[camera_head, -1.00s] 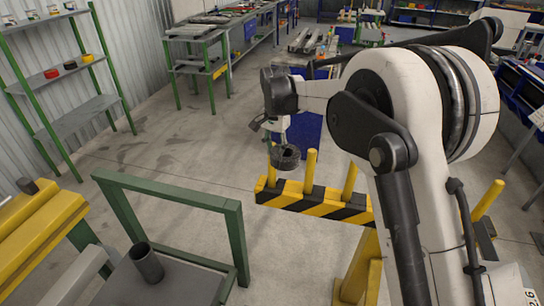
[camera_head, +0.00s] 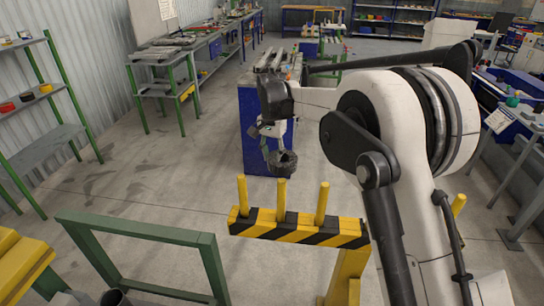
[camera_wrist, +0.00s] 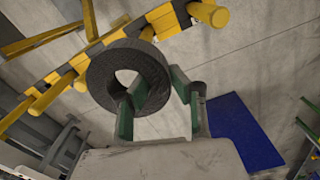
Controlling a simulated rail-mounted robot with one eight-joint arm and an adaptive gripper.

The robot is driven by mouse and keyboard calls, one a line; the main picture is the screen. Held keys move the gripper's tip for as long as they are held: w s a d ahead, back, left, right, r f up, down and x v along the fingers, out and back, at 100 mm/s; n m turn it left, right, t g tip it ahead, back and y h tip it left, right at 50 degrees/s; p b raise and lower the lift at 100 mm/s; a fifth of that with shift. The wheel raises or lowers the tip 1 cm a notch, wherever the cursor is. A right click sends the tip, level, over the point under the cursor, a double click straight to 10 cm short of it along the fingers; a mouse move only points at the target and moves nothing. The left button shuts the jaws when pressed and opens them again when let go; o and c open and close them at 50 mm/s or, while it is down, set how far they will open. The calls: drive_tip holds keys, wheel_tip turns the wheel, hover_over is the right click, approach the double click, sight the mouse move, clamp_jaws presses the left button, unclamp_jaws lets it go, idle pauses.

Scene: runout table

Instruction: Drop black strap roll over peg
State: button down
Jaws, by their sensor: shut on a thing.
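The black strap roll (camera_head: 282,163) is a thick dark ring held by my gripper (camera_head: 274,147). In the wrist view the roll (camera_wrist: 103,72) shows its open hole, and my gripper's green-padded fingers (camera_wrist: 163,88) close on its right side. A yellow-and-black striped rail (camera_head: 300,229) carries upright yellow pegs: a left peg (camera_head: 242,192), a middle peg (camera_head: 281,198) and a right peg (camera_head: 322,203). The roll hides part of the rail in the wrist view.
A green frame (camera_head: 140,230) stands left of the rail. A blue cabinet (camera_head: 258,130) stands behind the roll. A green shelf unit (camera_head: 50,140) and a workbench (camera_head: 205,50) line the left side. Open floor lies between.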

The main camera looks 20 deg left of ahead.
drive_tip(key=shift+f+b, duration=1.8)
drive_tip(key=shift+f, duration=0.8)
drive_tip(key=c, duration=1.9)
unclamp_jaws()
drive_tip(key=shift+o, duration=0.2)
drive_tip(key=shift+r+p, duration=0.7)
drive_tip(key=shift+r, duration=1.8)
